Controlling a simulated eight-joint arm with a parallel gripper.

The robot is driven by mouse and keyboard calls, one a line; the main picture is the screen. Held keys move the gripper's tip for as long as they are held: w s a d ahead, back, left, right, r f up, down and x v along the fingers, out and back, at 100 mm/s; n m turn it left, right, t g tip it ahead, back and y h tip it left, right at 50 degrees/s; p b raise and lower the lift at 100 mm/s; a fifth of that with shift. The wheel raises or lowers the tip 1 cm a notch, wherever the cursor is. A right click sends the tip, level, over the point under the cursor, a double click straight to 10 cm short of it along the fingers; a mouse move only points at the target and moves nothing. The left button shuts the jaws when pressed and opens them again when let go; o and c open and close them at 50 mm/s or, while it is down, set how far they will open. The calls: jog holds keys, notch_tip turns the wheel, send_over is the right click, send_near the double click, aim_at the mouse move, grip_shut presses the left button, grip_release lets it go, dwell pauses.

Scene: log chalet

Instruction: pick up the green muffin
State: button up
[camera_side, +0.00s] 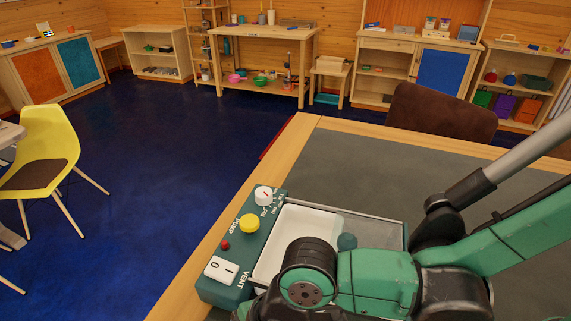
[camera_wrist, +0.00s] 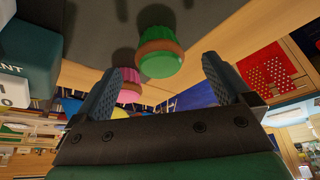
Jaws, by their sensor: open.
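In the wrist view, the green muffin (camera_wrist: 160,52) has a green top, a brown band and a green ribbed base. It stands on the grey table surface. A pink muffin (camera_wrist: 129,92) shows beside it, partly hidden by the left finger. My gripper (camera_wrist: 166,66) is open and empty. The green muffin shows in the gap between the fingertips, seemingly just beyond them; I cannot tell the exact distance. In the side view both muffins and my fingers are hidden behind my arm.
A teal machine (camera_side: 229,285) with a white tray (camera_side: 272,250), knobs and a switch stands at the table's left edge, close to my arm. The grey table (camera_side: 385,165) is clear behind it. A brown chair (camera_side: 440,112) is at the far edge.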

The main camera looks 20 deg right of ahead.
jog(key=shift+x, duration=1.55)
jog(key=shift+c, duration=0.2)
jog(key=c, duration=1.3)
jog(key=shift+r, duration=0.1)
